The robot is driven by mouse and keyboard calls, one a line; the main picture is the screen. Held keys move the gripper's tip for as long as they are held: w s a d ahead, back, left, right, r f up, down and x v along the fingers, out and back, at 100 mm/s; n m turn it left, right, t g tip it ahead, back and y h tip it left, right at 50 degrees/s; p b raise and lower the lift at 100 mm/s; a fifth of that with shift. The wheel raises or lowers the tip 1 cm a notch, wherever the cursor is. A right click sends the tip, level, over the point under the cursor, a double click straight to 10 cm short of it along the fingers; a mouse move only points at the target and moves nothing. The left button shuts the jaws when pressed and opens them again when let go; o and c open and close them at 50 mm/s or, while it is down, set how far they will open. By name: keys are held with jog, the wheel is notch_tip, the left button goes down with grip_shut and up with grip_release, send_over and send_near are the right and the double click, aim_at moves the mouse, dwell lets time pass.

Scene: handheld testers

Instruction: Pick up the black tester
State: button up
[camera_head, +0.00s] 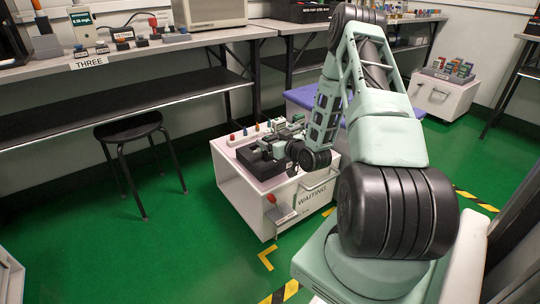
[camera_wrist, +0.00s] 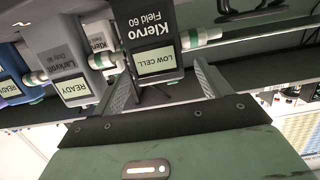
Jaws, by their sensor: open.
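The black tester (camera_wrist: 148,14), marked Klervo Field 60, shows upside down in the wrist view with its screen reading LOW CELL. My gripper (camera_wrist: 162,75) is open, with one finger on each side of the tester's screen end; I cannot tell if either finger touches it. In the head view my gripper (camera_head: 283,149) is low over the white WAITING cabinet (camera_head: 240,188), beside a black tray (camera_head: 255,165). The black tester cannot be made out there.
A grey tester (camera_wrist: 62,50) reading READY and a blue one (camera_wrist: 12,75) stand close left in the wrist view. In the head view, a black stool (camera_head: 128,126) and a bench (camera_head: 120,62) marked THREE are left. Green floor (camera_head: 150,245) lies open in front.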

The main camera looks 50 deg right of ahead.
jog(key=shift+w+d+f+b, duration=0.15)
jog(key=shift+w+f+b, duration=0.2)
jog(key=shift+w, duration=0.3)
jog(key=shift+w+d+f+b, duration=0.2)
jog(key=shift+w+f, duration=0.1)
jog(key=shift+w, duration=0.8)
jog(key=c, duration=1.4)
jog(key=shift+c, duration=0.2)
jog(key=shift+r, duration=0.1)
